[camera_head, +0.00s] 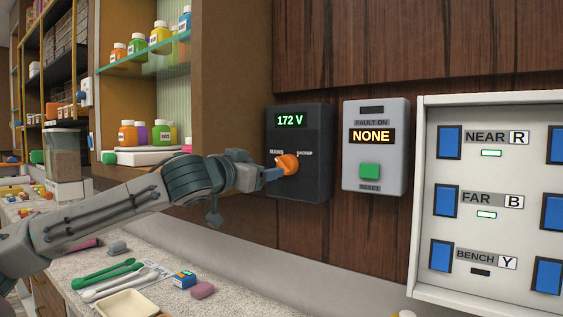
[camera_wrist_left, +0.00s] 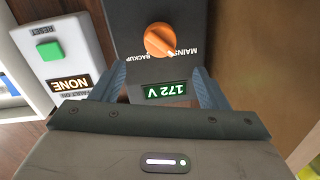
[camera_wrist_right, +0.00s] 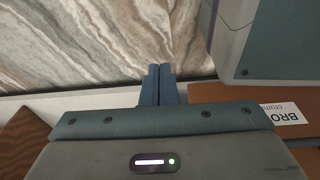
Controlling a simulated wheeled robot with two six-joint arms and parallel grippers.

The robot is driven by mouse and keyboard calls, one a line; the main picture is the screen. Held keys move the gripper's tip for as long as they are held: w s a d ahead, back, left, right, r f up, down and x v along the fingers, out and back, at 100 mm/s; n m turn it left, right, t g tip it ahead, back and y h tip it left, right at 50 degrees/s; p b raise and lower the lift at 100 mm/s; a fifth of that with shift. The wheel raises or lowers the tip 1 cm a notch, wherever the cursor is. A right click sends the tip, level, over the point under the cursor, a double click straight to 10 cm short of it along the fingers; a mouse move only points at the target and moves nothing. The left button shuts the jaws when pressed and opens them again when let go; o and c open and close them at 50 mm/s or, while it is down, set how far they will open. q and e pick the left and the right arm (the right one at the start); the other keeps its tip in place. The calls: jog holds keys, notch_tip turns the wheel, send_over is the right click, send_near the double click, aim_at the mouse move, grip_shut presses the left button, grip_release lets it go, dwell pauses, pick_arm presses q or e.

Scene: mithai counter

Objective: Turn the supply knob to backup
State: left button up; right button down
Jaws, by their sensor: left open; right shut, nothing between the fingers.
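The orange supply knob (camera_head: 288,164) sits on a dark wall box (camera_head: 314,180) whose green display reads 172 V, with MAINS printed at its upper left and BACKUP at its upper right. Its pointer appears to lean toward MAINS. My left gripper (camera_head: 275,174) is in front of the knob, partly covering its left side. In the left wrist view the knob (camera_wrist_left: 160,40) shows upside down, beyond and between the open fingers (camera_wrist_left: 162,82); contact cannot be told. My right gripper (camera_wrist_right: 159,72) is shut and empty, seen only in its own wrist view.
A grey fault box (camera_head: 375,185) with a green reset button and a NONE display is right of the knob box. A white panel (camera_head: 418,215) with blue switches is further right. A wooden cabinet side (camera_head: 230,90) stands left. Tongs (camera_head: 107,273) and a tray (camera_head: 130,304) lie on the counter below.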

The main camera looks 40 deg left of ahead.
aim_at(281, 164)
jog(key=s+f+p, duration=0.4)
jog(key=s, duration=0.6)
pick_arm(q)
jog(key=w+p, duration=0.4)
jog(key=p, duration=0.1)
jog(key=w+a+p, duration=0.1)
jog(key=w+p, duration=0.1)
jog(key=p, duration=0.1)
jog(key=shift+w+r, duration=0.1)
jog(key=shift+r, duration=0.1)
jog(key=p, duration=0.1)
jog(key=w+p, duration=0.1)
jog(key=shift+w+a+p, duration=0.15)
jog(key=shift+a+p, duration=0.15)
jog(key=shift+w+f+p, duration=0.2)
jog(key=shift+w+p, duration=0.35)
jog(key=shift+p, duration=0.3)
pick_arm(e)
notch_tip(281, 164, up, 12)
jog(key=s, duration=0.1)
jog(key=shift+d, duration=0.4)
jog(key=shift+s+f, duration=0.1)
pick_arm(q)
jog(key=c, duration=0.9)
